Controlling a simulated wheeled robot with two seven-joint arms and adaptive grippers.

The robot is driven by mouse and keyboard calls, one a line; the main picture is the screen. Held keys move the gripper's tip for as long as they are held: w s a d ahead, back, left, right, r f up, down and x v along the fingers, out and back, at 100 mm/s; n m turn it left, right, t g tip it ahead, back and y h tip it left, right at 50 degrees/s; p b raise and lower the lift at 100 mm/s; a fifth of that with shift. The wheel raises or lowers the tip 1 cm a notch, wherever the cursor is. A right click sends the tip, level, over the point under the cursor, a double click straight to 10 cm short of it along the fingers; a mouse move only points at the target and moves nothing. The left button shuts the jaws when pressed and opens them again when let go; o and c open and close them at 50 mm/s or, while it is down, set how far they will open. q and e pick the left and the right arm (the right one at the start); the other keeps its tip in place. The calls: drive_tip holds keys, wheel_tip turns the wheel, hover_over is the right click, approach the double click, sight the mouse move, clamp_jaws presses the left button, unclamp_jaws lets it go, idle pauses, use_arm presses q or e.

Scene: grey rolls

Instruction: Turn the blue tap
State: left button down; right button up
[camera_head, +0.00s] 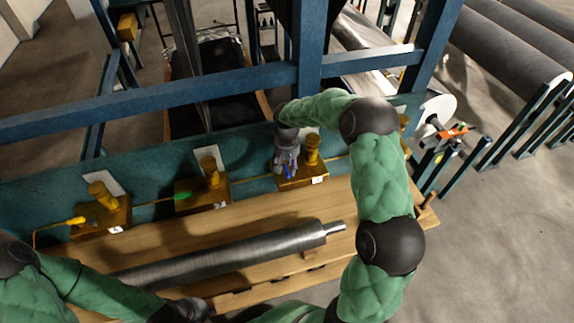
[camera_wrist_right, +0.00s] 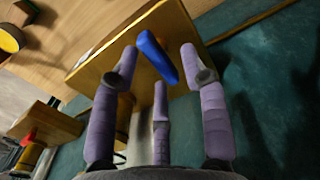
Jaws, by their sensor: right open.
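The blue tap (camera_wrist_right: 157,57) is a slim blue lever on the face of a wooden-yellow box (camera_wrist_right: 95,62).
A green tap (camera_head: 182,197) and a yellow tap (camera_head: 75,221) are on the boxes to the left. A red tap (camera_wrist_right: 28,138) shows in the right wrist view. A grey roll (camera_head: 225,253) lies on the wooden table (camera_head: 270,222) below. A blue beam (camera_head: 150,98) crosses above.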

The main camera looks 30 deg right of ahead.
clamp_jaws()
